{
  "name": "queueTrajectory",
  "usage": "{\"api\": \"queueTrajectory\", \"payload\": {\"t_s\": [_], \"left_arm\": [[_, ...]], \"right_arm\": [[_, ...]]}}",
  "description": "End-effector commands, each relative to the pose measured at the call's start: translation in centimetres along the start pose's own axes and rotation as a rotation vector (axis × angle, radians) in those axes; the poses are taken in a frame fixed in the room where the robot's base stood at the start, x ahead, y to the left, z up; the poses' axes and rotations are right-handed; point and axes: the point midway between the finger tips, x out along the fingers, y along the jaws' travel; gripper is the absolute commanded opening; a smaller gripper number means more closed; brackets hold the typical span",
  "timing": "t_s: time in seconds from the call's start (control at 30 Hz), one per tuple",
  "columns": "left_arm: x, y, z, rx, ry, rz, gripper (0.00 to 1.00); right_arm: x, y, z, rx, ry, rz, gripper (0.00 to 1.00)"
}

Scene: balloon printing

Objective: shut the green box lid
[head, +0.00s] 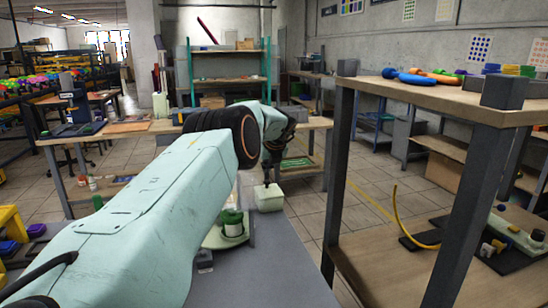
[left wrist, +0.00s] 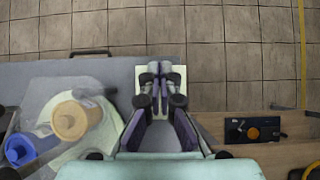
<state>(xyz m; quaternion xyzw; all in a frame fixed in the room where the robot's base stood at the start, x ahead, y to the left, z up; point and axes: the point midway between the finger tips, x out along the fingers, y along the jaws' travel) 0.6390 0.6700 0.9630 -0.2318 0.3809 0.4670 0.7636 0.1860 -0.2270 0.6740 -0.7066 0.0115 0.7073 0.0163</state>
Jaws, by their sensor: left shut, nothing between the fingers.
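The pale green box (head: 268,201) stands near the far edge of the grey table in the head view. Its top looks flat and covered, with no lid seen standing up. My left gripper (head: 267,184) points down right at the top of the box; I cannot tell whether it touches. In the left wrist view the gripper (left wrist: 160,68) is shut and empty, with its fingertips over the pale box top (left wrist: 178,78). The fingers hide the middle of the box. My right gripper is in neither view.
A green and white item (head: 232,228) stands just left of the box. The left wrist view shows a tan round-topped piece (left wrist: 70,120) and a blue ring (left wrist: 19,150) there. A wooden shelf unit (head: 440,98) stands close on the right. Tiled floor lies beyond the table edge.

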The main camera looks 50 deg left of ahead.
Motion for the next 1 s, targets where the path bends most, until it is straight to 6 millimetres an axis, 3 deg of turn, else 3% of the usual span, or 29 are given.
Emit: {"api": "queueTrajectory", "payload": {"t_s": [0.7,1.0], "left_arm": [[-9.2,0.0,-0.1,0.002,0.0,-0.007,0.0],[-10.4,0.1,-0.1,0.002,0.0,-0.004,0.0]], "right_arm": [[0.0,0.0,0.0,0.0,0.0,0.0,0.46],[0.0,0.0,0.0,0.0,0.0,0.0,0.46]]}}
